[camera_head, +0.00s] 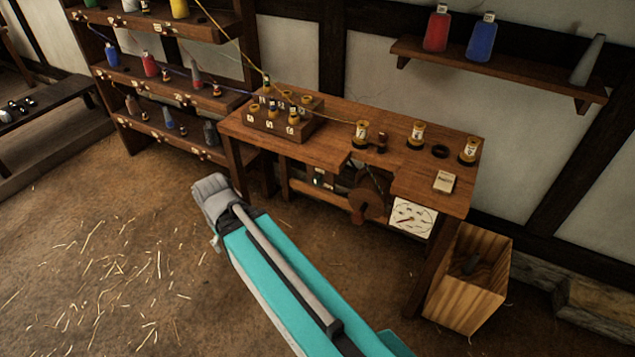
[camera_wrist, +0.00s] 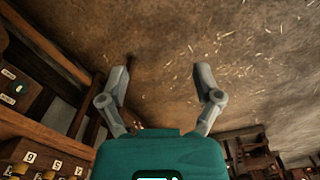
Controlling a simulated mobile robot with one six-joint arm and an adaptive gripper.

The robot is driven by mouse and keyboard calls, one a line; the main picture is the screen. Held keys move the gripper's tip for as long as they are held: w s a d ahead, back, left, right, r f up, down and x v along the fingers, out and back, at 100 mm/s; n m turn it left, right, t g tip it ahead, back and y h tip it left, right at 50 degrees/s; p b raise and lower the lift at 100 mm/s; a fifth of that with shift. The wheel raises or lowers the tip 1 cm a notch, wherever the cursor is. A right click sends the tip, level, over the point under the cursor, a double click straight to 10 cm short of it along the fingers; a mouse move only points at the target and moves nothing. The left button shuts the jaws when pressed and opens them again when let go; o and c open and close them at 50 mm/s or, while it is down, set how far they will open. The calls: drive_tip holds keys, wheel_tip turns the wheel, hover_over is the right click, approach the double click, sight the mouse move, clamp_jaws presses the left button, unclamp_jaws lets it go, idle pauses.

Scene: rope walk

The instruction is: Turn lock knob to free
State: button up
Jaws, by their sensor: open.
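A workbench (camera_head: 340,139) stands against the wall in the head view. A white dial plate (camera_head: 414,217) with a pointer hangs at its front right, beside a round wooden wheel (camera_head: 368,204) under the top. I cannot tell which part is the lock knob, and its setting is not readable. My gripper (camera_wrist: 161,75) is open and empty in the wrist view, its two grey fingers spread over the straw-strewn floor. It touches nothing that I can see. My teal arm crosses the head view in front of the bench.
A numbered spool block (camera_head: 284,120) and several yellow-topped spools stand on the bench, with a thread running up left. A shelf rack (camera_head: 166,75) stands left, a wooden bin (camera_head: 468,285) right, and a wall shelf (camera_head: 500,67) above. The floor at front left is clear except for straw.

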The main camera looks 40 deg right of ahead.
drive_tip(key=w+d+f+n+t+h+b, duration=0.1)
drive_tip(key=w+d+f+n+h+b, duration=0.15)
drive_tip(key=d+f+b, duration=0.35)
drive_tip(key=n+t+h+b, duration=0.6)
drive_tip(key=n+h+b, duration=1.1)
drive_tip(key=b, duration=1.2)
approach(315, 183)
drive_tip(key=a+r+n+y, duration=0.1)
drive_tip(key=s+a+r+n+y, duration=0.1)
drive_tip(key=a+n+y, duration=0.1)
drive_tip(key=shift+s+r, duration=0.25)
drive_tip(key=shift+s, duration=0.1)
drive_tip(key=shift+d+p, duration=0.15)
drive_tip(key=shift+p, duration=0.15)
drive_tip(key=x, duration=1.3)
drive_tip(key=shift+w+d, duration=0.15)
drive_tip(key=shift+d, duration=0.15)
drive_tip(key=shift+c, duration=0.2)
